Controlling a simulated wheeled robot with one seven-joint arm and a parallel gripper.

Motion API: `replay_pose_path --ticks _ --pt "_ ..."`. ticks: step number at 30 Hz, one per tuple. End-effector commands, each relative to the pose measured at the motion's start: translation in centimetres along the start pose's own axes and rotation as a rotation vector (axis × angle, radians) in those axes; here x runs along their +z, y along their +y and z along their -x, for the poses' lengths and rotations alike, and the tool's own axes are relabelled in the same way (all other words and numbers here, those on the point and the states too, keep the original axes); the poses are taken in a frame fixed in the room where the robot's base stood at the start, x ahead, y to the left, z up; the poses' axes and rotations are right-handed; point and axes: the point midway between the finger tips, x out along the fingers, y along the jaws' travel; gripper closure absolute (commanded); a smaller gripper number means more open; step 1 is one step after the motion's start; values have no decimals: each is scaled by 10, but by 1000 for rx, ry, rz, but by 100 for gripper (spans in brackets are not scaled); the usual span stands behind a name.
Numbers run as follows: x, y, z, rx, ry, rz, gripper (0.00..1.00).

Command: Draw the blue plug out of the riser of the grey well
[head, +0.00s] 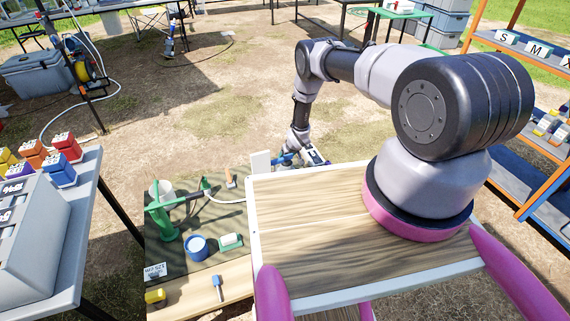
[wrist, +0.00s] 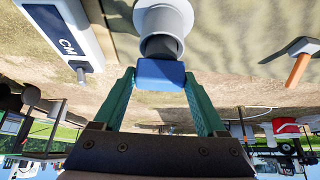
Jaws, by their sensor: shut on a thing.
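In the wrist view, the blue plug (wrist: 161,75) sits between the fingertips of my gripper (wrist: 161,78), which is shut on it. The green fingers touch the plug on its left and right sides. Just above the plug in the picture is the pale grey riser (wrist: 164,16), its open end facing the plug. A dark part shows between the plug's blue head and the riser's mouth; I cannot tell how deep the plug sits. In the head view, my gripper (head: 303,157) is low at the far edge of the wooden top, and the riser cannot be made out there.
A pale box marked CM (wrist: 65,35) stands close left of the riser in the wrist view. An orange-handled hammer (wrist: 298,68) lies to the right. In the head view, a green hand pump (head: 168,222) and a blue tub (head: 197,246) stand left of the wooden top (head: 310,220).

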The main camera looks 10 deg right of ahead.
Motion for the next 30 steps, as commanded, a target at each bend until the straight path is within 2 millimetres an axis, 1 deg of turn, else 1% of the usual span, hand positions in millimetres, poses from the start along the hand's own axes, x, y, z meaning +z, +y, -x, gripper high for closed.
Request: replay_pose_path --ticks 30 --pt "-23 0 35 0 1 -1 71"
